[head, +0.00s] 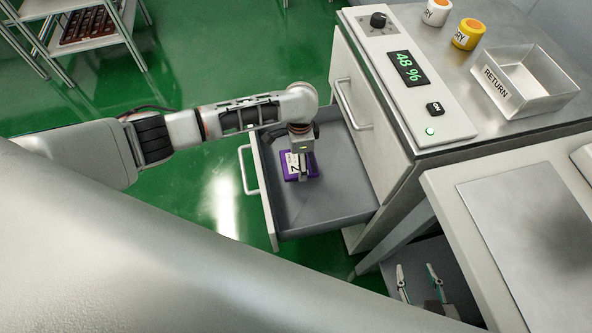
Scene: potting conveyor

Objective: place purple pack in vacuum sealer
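The purple pack (313,164) with a white label lies in the grey open drawer (338,196) of the metal cabinet, low inside it. My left gripper (301,172) points down over the pack and hides part of it. Its fingers are small and seen from above, so I cannot tell whether they grip the pack. My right gripper (420,272) is at the bottom right, below the pale worktop, with two fingers apart and nothing between them. I cannot identify a vacuum sealer for certain in this view.
The cabinet top holds a control panel (408,68) reading 48 %, white and yellow jars (468,34) and a RETURN tray (530,82). A pale worktop (462,222) with a metal plate (540,235) stands at right. A rack (85,28) is far left. Green floor is open at left.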

